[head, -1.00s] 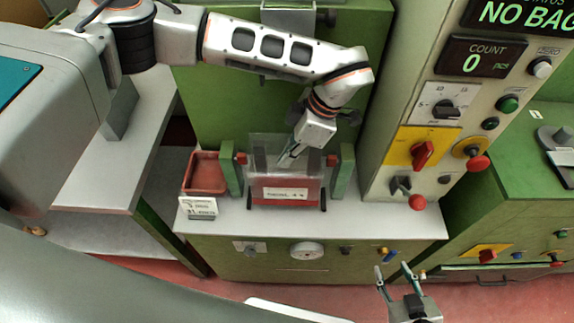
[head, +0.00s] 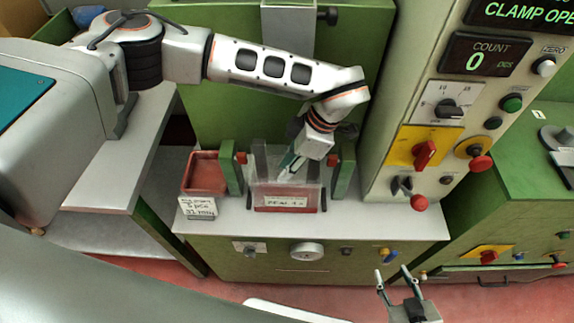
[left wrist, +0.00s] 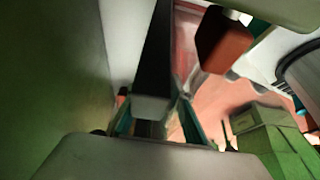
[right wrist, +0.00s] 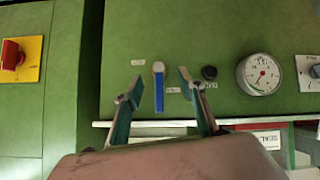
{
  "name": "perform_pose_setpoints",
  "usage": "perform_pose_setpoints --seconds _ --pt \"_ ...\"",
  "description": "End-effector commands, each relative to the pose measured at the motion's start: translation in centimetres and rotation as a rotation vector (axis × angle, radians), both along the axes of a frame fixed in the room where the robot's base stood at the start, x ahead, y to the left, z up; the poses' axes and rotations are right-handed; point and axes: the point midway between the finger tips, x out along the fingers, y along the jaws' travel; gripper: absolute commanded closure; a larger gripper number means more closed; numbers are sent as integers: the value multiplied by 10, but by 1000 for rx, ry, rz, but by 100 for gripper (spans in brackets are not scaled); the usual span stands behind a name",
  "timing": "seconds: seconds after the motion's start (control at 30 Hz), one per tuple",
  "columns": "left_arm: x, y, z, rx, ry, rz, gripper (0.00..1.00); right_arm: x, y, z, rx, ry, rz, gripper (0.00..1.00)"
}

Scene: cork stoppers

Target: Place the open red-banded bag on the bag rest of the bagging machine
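The bag, with clear walls and a red band (head: 286,207) carrying a white label, stands upright at the bag rest, between two green posts (head: 342,175) in the head view. Its clear upper part rises around the gripper tips. Whether its base touches the rest is hard to tell. My left gripper (head: 288,170) points down at the bag's mouth. In the left wrist view its teal fingers (left wrist: 158,115) look spread apart, partly hidden by a dark bar. My right gripper (head: 393,277) is open and empty in front of the machine; it also shows in the right wrist view (right wrist: 160,90).
The machine's display (head: 527,14) reads "CLAMP OPE", cut off, and the count display (head: 480,58) reads 0. A red-brown bin (head: 204,172) with a sign (head: 197,207) stands left of the rest. The grey shelf (head: 390,221) is clear on the right.

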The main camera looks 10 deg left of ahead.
Motion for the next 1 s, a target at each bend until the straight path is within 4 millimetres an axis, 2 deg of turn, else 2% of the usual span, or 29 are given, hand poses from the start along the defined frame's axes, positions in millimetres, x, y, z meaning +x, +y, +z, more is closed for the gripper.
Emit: perform_pose_setpoints --seconds 0.17,0.4,0.6,1.0 --pt "2 -3 11 0 -3 -1 79 2 0 3 1 -4 0 60" --pt "5 -18 48 1 -5 -2 79 3 0 6 3 -9 -1 60" --pt "7 -26 68 1 -3 1 79 2 1 5 5 -5 -1 60" --pt "7 -28 72 0 0 0 79 -2 1 1 5 5 0 60"
